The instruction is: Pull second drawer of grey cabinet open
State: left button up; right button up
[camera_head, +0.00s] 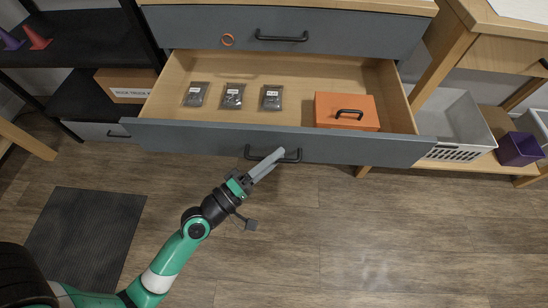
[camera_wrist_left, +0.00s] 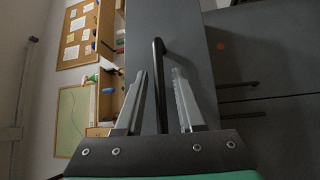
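The grey cabinet's second drawer (camera_head: 210,139) stands open, with its wooden inside showing. Its black bar handle (camera_head: 290,157) is on the grey front. My left gripper (camera_head: 268,163) is at the left part of this handle in the head view. In the left wrist view the gripper (camera_wrist_left: 158,95) has its two fingers apart, with the handle (camera_wrist_left: 158,60) between them and gaps on both sides. The top drawer (camera_head: 350,33) above is shut. My right gripper is in neither view.
Inside the drawer lie several small dark packets (camera_head: 233,96) and an orange box (camera_head: 360,101) with a black handle. A dark shelf (camera_head: 85,45) stands left, and a grey crate (camera_head: 455,125) sits right. The wooden floor (camera_head: 370,240) in front is mostly clear, with a dark mat (camera_head: 85,235) at left.

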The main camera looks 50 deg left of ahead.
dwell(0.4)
pick_arm(q)
jog(key=s+b, duration=0.1)
jog(key=s, duration=0.3)
jog(key=s+f+b, duration=0.1)
jog(key=s+b, duration=0.1)
jog(key=s, duration=0.1)
jog(key=s+b, duration=0.2)
jog(key=s, duration=0.2)
jog(key=shift+s+f, duration=0.25)
jog(key=shift+s, duration=0.05)
